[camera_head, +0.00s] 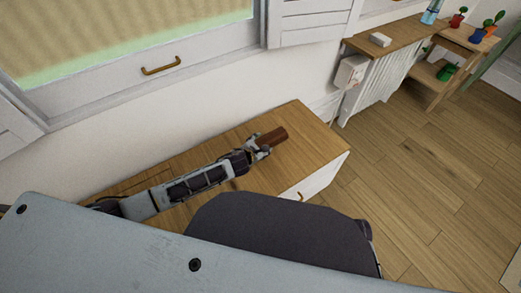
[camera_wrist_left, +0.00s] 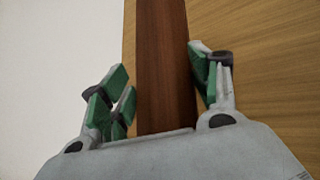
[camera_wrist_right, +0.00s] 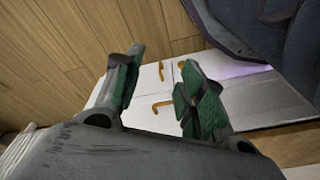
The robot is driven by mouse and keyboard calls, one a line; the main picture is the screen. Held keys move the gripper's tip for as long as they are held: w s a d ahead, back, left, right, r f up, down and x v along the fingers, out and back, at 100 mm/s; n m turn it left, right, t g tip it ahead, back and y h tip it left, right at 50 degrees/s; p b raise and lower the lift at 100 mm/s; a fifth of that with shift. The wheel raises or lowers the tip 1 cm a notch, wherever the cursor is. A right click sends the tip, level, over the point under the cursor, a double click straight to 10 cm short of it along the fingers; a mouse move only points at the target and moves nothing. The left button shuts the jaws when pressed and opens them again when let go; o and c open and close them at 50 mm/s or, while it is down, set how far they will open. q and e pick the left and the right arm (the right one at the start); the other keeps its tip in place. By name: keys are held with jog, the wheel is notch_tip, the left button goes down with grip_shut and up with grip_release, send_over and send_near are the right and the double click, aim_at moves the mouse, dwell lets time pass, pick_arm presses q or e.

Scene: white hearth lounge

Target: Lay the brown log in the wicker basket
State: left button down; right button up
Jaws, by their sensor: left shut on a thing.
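The brown log (camera_head: 272,137) is at the end of my left arm, over the wooden top of the cabinet. My left gripper (camera_head: 261,145) is shut on it. In the left wrist view the log (camera_wrist_left: 163,60) runs lengthwise between the green-padded fingers of the left gripper (camera_wrist_left: 162,75), with the wooden top behind it. I cannot tell whether the log touches the cabinet top. My right gripper (camera_wrist_right: 162,62) shows only in the right wrist view, with its fingers apart and nothing between them. The wicker basket is not visible in any view.
The cabinet (camera_head: 315,152) stands against the white wall, its right end of top clear. Its white front has orange-brown handles (camera_wrist_right: 160,107). A radiator (camera_head: 370,92) with a wooden shelf and a plant stand (camera_head: 440,80) are farther right. Open wooden floor (camera_head: 440,170) lies at right.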

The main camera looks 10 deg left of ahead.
pick_arm(q)
jog(key=shift+f, duration=0.5)
jog(key=shift+f+b, duration=0.5)
jog(key=shift+f, duration=0.45)
pick_arm(e)
jog(key=shift+a+r, duration=0.25)
jog(key=shift+r, duration=0.85)
jog(key=shift+w, duration=0.1)
pick_arm(q)
jog(key=shift+c, duration=1.8)
grip_release()
jog(key=shift+f, duration=0.15)
pick_arm(e)
jog(key=shift+w, duration=0.1)
pick_arm(q)
jog(key=shift+s, duration=0.15)
